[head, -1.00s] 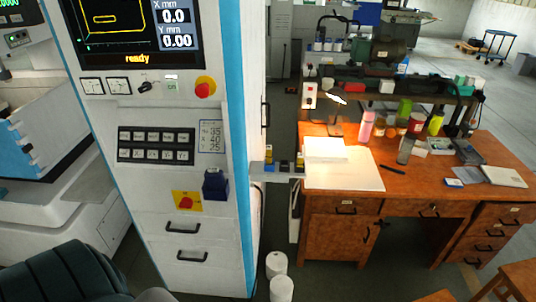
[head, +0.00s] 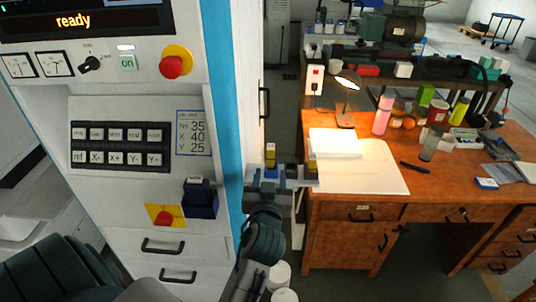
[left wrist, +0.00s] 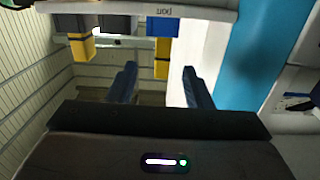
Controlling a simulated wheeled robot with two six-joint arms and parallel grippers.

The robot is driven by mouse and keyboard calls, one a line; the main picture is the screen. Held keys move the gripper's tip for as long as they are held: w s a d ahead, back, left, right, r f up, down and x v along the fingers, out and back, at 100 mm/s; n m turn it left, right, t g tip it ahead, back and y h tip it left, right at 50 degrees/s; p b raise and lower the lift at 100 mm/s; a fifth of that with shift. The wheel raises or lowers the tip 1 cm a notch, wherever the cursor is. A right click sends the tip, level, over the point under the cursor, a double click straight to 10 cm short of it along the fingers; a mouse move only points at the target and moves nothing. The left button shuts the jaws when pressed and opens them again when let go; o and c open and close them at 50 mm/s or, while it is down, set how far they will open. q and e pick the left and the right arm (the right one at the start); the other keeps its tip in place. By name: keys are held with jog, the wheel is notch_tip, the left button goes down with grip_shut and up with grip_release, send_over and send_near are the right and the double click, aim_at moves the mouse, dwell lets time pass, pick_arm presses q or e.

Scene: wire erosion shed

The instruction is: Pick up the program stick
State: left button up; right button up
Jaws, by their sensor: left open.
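My left gripper (head: 268,177) is open, with its dark blue fingers apart at a small pale shelf (head: 300,186) between the machine cabinet and the desk. Upright yellow-and-blue block-like sticks stand there: one (head: 270,154) just beyond the fingers, another (head: 311,163) to their right. In the left wrist view the scene looks upside down. A blue-and-yellow stick with a black band (left wrist: 162,62) shows between the open fingers (left wrist: 160,85), apart from them. A yellow one with a black band (left wrist: 82,47) is further left. I cannot tell which is the program stick. My right gripper is out of view.
The machine cabinet (head: 225,100) stands close left of the gripper, with a dark blue holder (head: 200,200) on its front. A wooden desk (head: 465,190) with papers, a lamp (head: 346,100) and bottles is to the right. White cylinders (head: 278,276) stand below.

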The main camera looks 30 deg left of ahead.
aim_at(271, 146)
pick_arm(q)
jog(key=shift+y, duration=0.4)
jog(key=w+a+r+p, duration=0.2)
jog(key=w+a, duration=0.1)
jog(key=shift+w+r, duration=0.2)
jog(key=shift+r, duration=0.05)
jog(key=shift+w+a+f+n, duration=0.15)
jog(key=shift+w+a+n, duration=0.1)
jog(key=shift+n, duration=0.05)
jog(key=p+x, duration=0.1)
jog(key=x, duration=0.1)
jog(key=p+x, duration=0.2)
jog(key=shift+w+d+r, duration=0.2)
jog(key=shift+w, duration=0.15)
jog(key=shift+w+a+f, duration=0.2)
jog(key=shift+w+a, duration=0.1)
jog(key=shift+w, duration=0.05)
jog(key=shift+d, duration=0.1)
jog(key=shift+s, duration=0.1)
jog(key=c, duration=0.3)
grip_shut()
